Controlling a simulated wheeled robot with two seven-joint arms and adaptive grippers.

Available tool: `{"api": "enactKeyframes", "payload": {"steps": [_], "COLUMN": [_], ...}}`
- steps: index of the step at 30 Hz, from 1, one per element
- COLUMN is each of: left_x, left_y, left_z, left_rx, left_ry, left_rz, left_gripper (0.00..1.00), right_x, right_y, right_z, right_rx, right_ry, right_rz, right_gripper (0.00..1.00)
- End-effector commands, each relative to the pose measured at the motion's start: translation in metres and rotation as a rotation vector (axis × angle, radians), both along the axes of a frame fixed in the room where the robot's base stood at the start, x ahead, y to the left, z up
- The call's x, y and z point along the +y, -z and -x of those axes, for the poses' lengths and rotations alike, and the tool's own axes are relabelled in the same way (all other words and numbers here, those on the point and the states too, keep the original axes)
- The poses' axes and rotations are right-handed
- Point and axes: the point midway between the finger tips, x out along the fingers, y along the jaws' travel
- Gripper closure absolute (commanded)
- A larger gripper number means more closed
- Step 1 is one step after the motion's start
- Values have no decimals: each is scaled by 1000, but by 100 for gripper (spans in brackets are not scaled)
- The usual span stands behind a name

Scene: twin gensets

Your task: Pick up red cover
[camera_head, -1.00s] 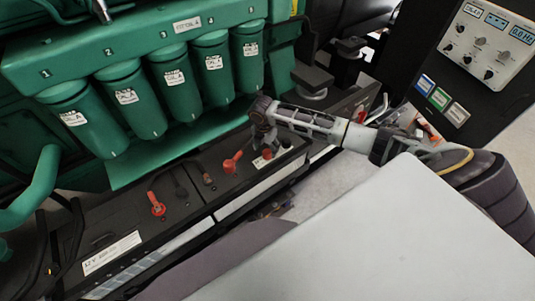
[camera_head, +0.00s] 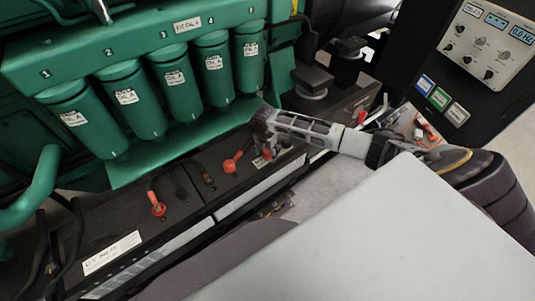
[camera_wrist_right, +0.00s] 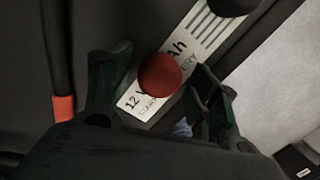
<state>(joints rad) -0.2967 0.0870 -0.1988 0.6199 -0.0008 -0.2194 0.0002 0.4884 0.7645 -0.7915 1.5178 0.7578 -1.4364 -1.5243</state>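A round red cover (camera_wrist_right: 160,74) shows in the right wrist view, over the battery's white label (camera_wrist_right: 150,98). My right gripper (camera_wrist_right: 162,80) has its two dark fingers apart, one on each side of the red cover. Narrow gaps seem to show between cover and fingers. In the head view my right gripper (camera_head: 264,135) points down at the right end of the black battery (camera_head: 226,187) and hides most of the cover there. My left gripper is not in view.
Red-capped cable ends stand on the batteries, one left of my right gripper (camera_head: 230,165) and one farther left (camera_head: 158,210). Green filters (camera_head: 210,68) hang close behind the batteries. A control panel (camera_head: 488,45) stands at the upper right.

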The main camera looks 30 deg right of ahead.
Motion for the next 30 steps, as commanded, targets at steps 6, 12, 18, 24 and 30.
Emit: {"api": "enactKeyframes", "payload": {"steps": [6, 12, 18, 24, 30], "left_x": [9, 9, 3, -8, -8], "left_y": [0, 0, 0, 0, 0], "left_z": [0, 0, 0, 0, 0], "left_rx": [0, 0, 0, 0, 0], "left_ry": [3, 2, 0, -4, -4], "left_rz": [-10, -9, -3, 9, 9], "left_gripper": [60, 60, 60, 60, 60], "right_x": [0, 0, 0, 0, 0], "right_y": [0, 0, -3, -16, -43], "right_z": [0, 0, 0, -1, -1], "right_rx": [0, 0, 0, -1, -3], "right_ry": [0, 0, 0, 0, 0], "right_rz": [0, 0, 0, 0, 0], "right_gripper": [72, 76, 76, 76, 76]}}
